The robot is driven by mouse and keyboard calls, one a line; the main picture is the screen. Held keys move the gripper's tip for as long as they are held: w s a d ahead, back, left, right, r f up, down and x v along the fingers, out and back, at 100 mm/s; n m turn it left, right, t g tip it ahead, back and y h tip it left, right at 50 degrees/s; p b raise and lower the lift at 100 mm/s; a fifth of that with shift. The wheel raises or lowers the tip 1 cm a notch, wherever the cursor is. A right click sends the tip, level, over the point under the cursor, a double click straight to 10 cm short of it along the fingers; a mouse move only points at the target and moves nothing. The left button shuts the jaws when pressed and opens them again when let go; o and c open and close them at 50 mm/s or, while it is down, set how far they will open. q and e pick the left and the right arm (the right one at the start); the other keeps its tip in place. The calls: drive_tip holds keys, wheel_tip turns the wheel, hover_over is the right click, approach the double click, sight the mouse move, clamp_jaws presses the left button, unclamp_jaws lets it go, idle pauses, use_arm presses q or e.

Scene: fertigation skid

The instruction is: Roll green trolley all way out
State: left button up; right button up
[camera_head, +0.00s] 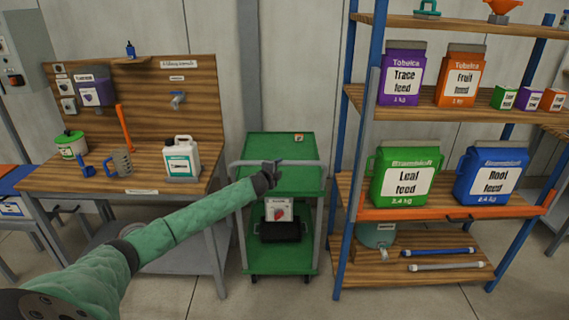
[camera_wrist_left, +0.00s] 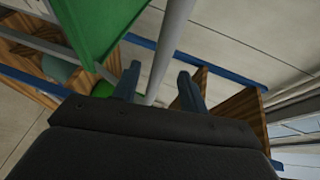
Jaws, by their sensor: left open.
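The green trolley (camera_head: 268,145) stands between the workbench and the blue-posted rack, with a grey tubular handle frame (camera_head: 319,215). Its lower shelf carries a black crate (camera_head: 280,231) and a white packet with a red print (camera_head: 278,210). My left gripper (camera_head: 276,168) is open at the front of the trolley's top tray, by the handle bar. In the left wrist view a grey bar (camera_wrist_left: 170,45) passes between the open fingers (camera_wrist_left: 159,72), and a green panel (camera_wrist_left: 95,25) lies beside it. I cannot tell whether the bar is inside the jaws or beyond them. My right gripper is out of view.
The workbench (camera_head: 140,190) with a white jug (camera_head: 182,160) stands close on the left. The rack (camera_head: 345,200) with green and blue feed bags stands close on the right. The floor (camera_head: 420,300) in front of the rack is clear.

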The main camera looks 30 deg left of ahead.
sight(285, 162)
use_arm(q)
drive_tip(key=p+x, duration=0.2)
drive_tip(key=x, duration=0.4)
drive_tip(key=shift+w+d, duration=0.1)
drive_tip(key=shift+w+f, duration=0.15)
drive_tip(key=shift+w, duration=0.4)
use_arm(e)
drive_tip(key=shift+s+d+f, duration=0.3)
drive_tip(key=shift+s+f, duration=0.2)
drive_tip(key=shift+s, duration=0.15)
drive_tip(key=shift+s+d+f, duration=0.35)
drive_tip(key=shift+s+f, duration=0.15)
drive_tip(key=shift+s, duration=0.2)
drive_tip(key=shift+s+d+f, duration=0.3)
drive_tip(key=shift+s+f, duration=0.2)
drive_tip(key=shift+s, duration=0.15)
use_arm(q)
clamp_jaws()
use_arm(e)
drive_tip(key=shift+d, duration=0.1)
